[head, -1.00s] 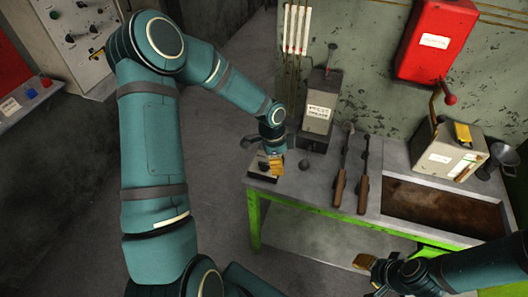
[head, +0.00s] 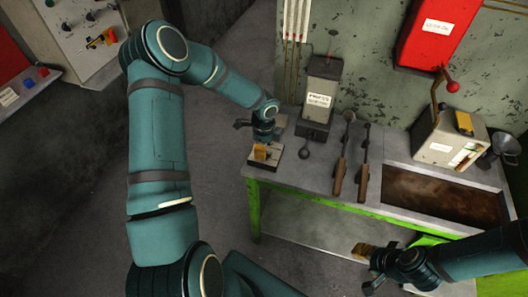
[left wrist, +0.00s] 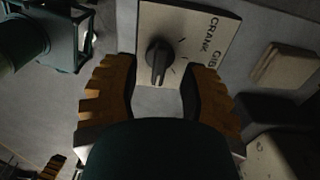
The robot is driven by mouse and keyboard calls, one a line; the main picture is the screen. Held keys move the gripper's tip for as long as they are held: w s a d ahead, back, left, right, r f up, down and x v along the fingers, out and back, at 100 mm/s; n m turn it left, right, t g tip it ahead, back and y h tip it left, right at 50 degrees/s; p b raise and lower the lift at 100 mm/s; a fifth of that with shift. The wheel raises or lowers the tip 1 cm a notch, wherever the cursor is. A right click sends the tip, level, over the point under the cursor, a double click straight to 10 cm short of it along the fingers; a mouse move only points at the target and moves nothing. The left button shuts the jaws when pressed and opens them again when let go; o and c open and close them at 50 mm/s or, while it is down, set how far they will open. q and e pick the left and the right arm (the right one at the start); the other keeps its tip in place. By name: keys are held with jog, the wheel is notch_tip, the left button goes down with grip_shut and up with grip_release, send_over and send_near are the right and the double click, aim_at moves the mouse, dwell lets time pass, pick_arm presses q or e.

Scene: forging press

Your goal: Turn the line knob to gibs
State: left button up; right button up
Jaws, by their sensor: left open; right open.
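The line knob (left wrist: 158,57) is a dark round knob with a raised grip on a pale plate (left wrist: 160,20) in the left wrist view. The plate carries the words CRANK and GIBS to the right of the knob, with short tick marks. I cannot tell exactly which mark the grip points at. My left gripper (left wrist: 160,95) is open, its orange-padded fingers spread left and right below the knob in that view, not closed on it. In the head view my left gripper (head: 261,153) is low over the plate at the bench's left end and hides the knob. My right gripper (head: 370,254) is open and empty near the bench front.
The bench (head: 300,184) has green legs. Two long-handled tools (head: 340,160) lie to the right, beside a brown recessed tray (head: 440,198). A red box (head: 437,30) hangs on the wall.

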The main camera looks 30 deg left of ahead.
pick_arm(q)
jog(key=shift+f, duration=1.15)
grip_shut()
